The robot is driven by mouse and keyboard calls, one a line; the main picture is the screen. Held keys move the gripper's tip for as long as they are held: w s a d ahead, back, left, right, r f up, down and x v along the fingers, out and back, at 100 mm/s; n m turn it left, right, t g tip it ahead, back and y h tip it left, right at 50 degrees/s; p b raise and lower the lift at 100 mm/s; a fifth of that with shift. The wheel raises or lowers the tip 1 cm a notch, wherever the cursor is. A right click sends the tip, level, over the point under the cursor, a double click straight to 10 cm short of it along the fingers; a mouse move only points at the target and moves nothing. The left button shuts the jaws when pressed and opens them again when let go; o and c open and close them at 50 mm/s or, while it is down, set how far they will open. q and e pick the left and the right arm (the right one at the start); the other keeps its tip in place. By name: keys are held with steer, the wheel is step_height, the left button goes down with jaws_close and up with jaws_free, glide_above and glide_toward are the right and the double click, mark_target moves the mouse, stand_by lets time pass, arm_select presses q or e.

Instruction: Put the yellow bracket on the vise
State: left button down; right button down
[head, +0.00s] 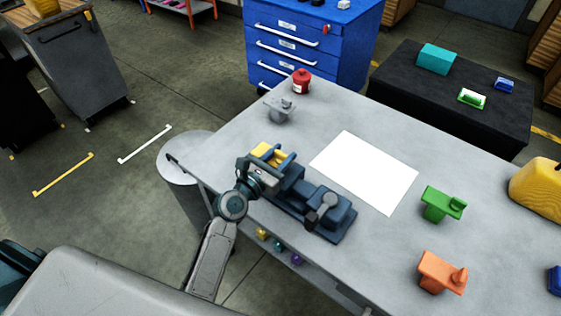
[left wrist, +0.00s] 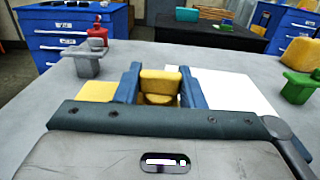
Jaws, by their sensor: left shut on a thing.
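The yellow bracket (head: 268,152) is between the blue fingers of my left gripper (head: 270,160), which is shut on it. In the left wrist view the bracket's upright part (left wrist: 160,82) sits between the two fingers (left wrist: 160,90), and a flat yellow part (left wrist: 97,91) shows left of them. The dark blue vise (head: 338,222) lies near the table's front edge. My left gripper is at the vise's left end in the head view; I cannot tell whether the bracket touches the vise. The gripper hides part of the vise. My right gripper is not in view.
A white sheet (head: 365,172) lies behind the vise on the grey table (head: 400,255). A grey bracket (head: 280,108) and red canister (head: 301,80) stand at the back left. Green (head: 441,204) and orange (head: 440,272) brackets stand to the right. A blue cabinet (head: 300,40) stands behind.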

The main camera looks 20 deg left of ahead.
arm_select(q)
steer(key=shift+f, duration=0.6)
steer(key=shift+f, duration=0.1)
steer(key=c, duration=0.9)
jaws_free()
steer(key=shift+s, duration=0.1)
